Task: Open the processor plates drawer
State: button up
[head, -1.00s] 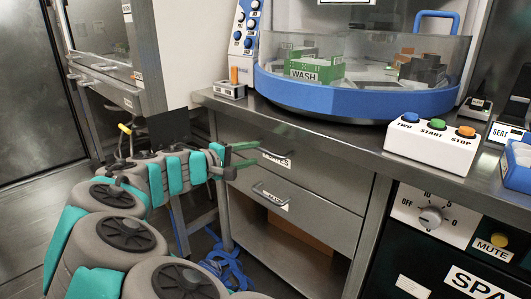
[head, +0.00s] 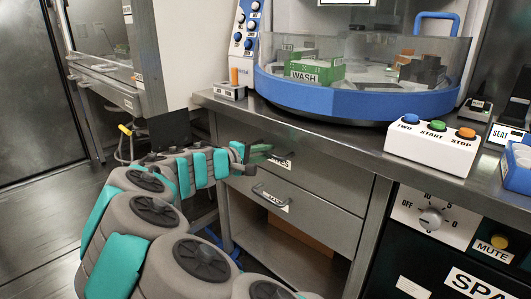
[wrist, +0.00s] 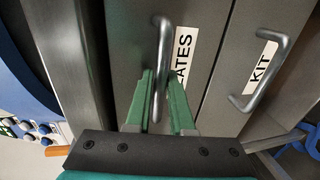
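The processor plates drawer (head: 325,172) is the upper grey drawer under the worktop, and its front sits flush and shut. Its label is partly covered in the head view; the wrist view shows "ATES" on the label (wrist: 182,57). The drawer's bar handle (wrist: 162,55) shows in the wrist view. My gripper (head: 266,153) is at this handle in the head view. In the wrist view the green fingers of my gripper (wrist: 166,90) are apart, with the lower part of the handle between them. I cannot tell whether they touch it.
A lower drawer labelled "KIT" (wrist: 259,70) has its own handle (head: 268,197) just below. Above, the worktop (head: 340,143) overhangs the drawers and carries a blue-rimmed processor (head: 350,105) and a button box (head: 432,148). An open shelf (head: 280,245) lies under the drawers.

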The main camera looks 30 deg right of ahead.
grip_shut()
dwell(1.0)
